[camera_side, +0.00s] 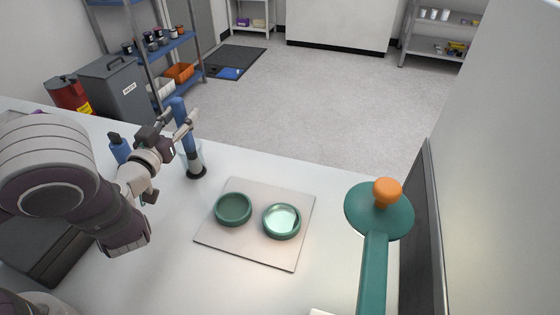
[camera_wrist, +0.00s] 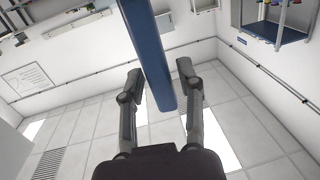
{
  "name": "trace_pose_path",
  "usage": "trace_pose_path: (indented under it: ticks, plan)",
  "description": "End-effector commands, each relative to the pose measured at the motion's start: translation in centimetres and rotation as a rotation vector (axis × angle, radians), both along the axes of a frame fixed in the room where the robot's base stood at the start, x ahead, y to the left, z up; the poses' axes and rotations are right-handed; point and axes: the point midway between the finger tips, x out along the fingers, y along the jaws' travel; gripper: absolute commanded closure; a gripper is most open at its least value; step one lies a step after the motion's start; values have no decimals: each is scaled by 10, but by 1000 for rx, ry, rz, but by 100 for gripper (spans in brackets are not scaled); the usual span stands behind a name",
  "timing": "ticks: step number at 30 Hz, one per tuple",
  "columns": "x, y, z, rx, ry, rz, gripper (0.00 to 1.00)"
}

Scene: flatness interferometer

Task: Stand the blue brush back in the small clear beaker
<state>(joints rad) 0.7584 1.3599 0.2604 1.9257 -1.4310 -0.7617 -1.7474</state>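The blue brush (camera_side: 187,135) stands nearly upright, leaning slightly, at the back left of the table. My gripper (camera_side: 181,122) reaches in from the left at the height of the handle. In the wrist view, the blue handle (camera_wrist: 150,50) passes between the two fingers of my gripper (camera_wrist: 160,72). The fingers are spread, with a visible gap at the right finger. The beaker is not visible in the wrist view.
A pale square board (camera_side: 255,250) carries two green round dishes (camera_side: 233,209) and (camera_side: 282,221). A green paddle with an orange knob (camera_side: 388,192) is at the right. A blue bottle (camera_side: 120,150) stands left of my gripper. The table between brush and board is clear.

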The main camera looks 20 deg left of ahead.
Motion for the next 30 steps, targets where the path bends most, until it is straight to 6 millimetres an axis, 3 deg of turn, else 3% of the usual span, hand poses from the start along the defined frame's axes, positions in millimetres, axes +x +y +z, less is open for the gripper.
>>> trace_pose_path:
  ticks: [12,17,21,30]
  plan:
    - [-4,-1,-1,2,5,-1,51]
    - [-23,-5,-2,10,8,-8,51]
    - [-49,-8,0,11,5,-8,51]
    - [-50,-7,54,-7,-3,2,51]
